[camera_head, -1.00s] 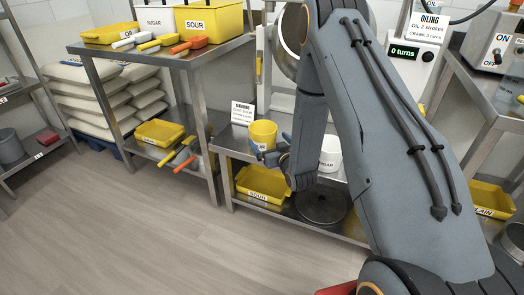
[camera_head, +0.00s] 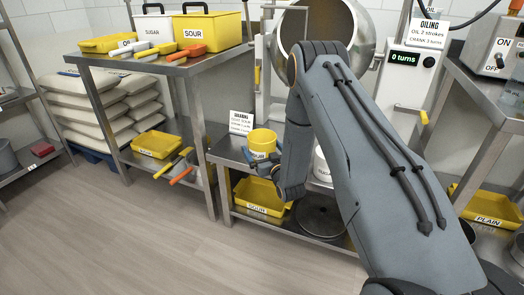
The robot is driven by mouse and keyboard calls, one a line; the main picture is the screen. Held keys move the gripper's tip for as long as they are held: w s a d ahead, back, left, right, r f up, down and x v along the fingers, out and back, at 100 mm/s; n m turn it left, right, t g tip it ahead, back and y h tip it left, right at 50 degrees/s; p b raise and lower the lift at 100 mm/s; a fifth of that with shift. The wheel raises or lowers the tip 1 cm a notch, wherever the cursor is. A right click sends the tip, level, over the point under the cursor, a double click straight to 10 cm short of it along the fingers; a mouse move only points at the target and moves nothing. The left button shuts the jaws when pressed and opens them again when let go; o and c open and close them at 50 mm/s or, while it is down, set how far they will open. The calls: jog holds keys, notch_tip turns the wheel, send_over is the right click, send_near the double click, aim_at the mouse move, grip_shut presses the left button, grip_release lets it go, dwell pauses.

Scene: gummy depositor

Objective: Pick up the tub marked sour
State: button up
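A small yellow tub (camera_head: 262,141) stands upright on the middle steel bench; its white label is partly covered by my gripper and too small to read surely. My gripper (camera_head: 263,158) is at the front of this tub, low on its side. The forearm hides part of the gripper, and I cannot tell whether its fingers are open or closed, or touching the tub. A larger yellow bin marked SOUR (camera_head: 207,28) stands on the upper left table. A yellow tray (camera_head: 261,194), with a label that appears to read SOUR, lies on the shelf below the tub.
A printed card (camera_head: 240,123) stands behind the tub at the left. A white tub (camera_head: 322,165) is partly hidden behind my arm. A steel drum (camera_head: 345,25) and an oiling post (camera_head: 405,75) stand behind. The floor (camera_head: 120,235) at front left is clear.

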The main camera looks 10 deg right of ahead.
jog(key=shift+w, duration=0.1)
jog(key=shift+c, duration=0.4)
jog(key=c, duration=0.9)
notch_tip(320, 180, up, 10)
jog(key=shift+p, duration=0.75)
jog(key=shift+c, duration=0.2)
